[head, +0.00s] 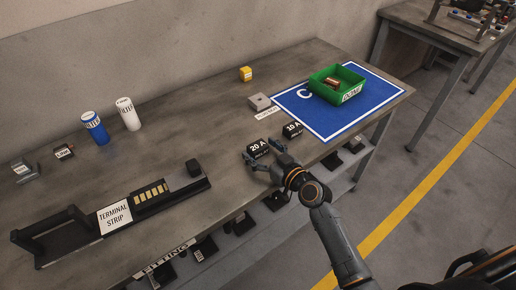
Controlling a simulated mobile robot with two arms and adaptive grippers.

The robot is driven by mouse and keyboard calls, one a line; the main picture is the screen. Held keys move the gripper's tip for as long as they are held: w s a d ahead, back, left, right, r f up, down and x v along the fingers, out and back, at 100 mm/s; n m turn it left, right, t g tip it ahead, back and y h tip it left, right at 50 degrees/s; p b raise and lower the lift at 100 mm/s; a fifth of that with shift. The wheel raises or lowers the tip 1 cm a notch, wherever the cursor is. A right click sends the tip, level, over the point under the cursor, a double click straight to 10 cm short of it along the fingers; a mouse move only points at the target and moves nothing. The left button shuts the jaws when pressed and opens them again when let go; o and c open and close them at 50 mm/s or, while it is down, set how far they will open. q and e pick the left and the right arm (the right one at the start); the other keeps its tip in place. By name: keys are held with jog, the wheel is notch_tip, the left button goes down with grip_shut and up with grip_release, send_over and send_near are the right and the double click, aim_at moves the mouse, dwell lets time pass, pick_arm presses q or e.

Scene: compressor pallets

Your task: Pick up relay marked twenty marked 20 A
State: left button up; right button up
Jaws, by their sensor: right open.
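The relay marked 20 A (258,149) is a small black block with white lettering, near the front edge of the workbench in the head view. A similar black relay marked 10 A (292,129) sits just right of and behind it. My right gripper (264,158) is open, low at the near side of the 20 A relay, with its fingers close to the relay's lower edge. I cannot tell whether the fingers touch it. My left gripper is not in view.
A green bin (322,86) stands on a blue mat (326,128) at the right. A grey block (259,102) and a yellow item (246,74) lie behind the relays. Blue (95,129) and white (129,115) cans and a terminal strip (150,194) are at left.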

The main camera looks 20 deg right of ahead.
jog(key=c, duration=1.2)
jog(key=shift+r, duration=0.1)
jog(key=shift+c, duration=0.2)
